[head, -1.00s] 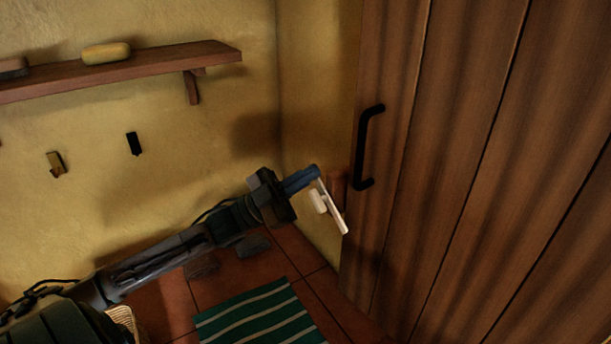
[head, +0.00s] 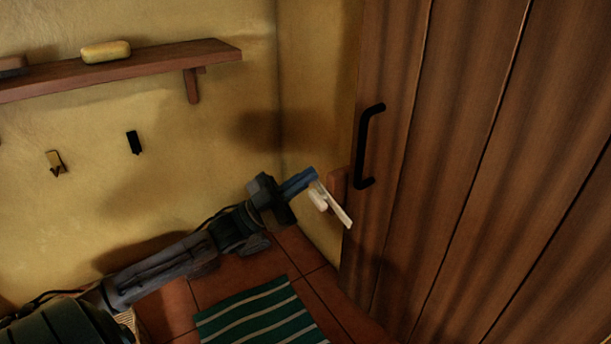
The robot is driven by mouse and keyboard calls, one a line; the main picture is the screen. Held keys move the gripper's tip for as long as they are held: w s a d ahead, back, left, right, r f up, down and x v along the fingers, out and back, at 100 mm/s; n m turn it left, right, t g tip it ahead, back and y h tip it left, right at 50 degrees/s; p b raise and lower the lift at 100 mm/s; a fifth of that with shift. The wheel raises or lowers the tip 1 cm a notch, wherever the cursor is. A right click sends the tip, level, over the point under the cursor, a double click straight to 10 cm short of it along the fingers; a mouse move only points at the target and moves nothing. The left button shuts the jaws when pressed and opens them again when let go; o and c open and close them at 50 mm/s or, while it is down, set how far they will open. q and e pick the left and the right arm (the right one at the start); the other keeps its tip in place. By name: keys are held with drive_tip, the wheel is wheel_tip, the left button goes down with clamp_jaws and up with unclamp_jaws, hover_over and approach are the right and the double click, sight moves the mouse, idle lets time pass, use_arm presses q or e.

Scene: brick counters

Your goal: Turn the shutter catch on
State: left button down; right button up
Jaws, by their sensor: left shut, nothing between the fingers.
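The shutter catch shows as a cream-white plate (head: 336,206) with a small rounded knob (head: 317,200), beside the left edge of the brown wooden shutter door (head: 450,170). A brown block (head: 337,183) sits behind it at the door's edge. My left gripper (head: 311,176) has blue fingers, shut with nothing between them. Its fingertips are at the upper end of the white plate and look to be touching it; the exact contact is hard to see. My right gripper is not in view.
A black handle (head: 367,147) stands out from the door close to the right of the gripper. A wooden shelf (head: 130,68) with a yellow soap-like block (head: 106,51) is on the left wall, with hooks (head: 134,143) below. A green striped mat (head: 262,314) lies on the tiled floor.

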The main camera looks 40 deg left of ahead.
use_arm(q)
drive_tip(key=shift+a+f, duration=0.1)
drive_tip(key=shift+f, duration=0.4)
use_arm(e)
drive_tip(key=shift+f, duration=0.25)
use_arm(q)
drive_tip(key=shift+f+b, duration=0.15)
drive_tip(key=shift+b, duration=0.15)
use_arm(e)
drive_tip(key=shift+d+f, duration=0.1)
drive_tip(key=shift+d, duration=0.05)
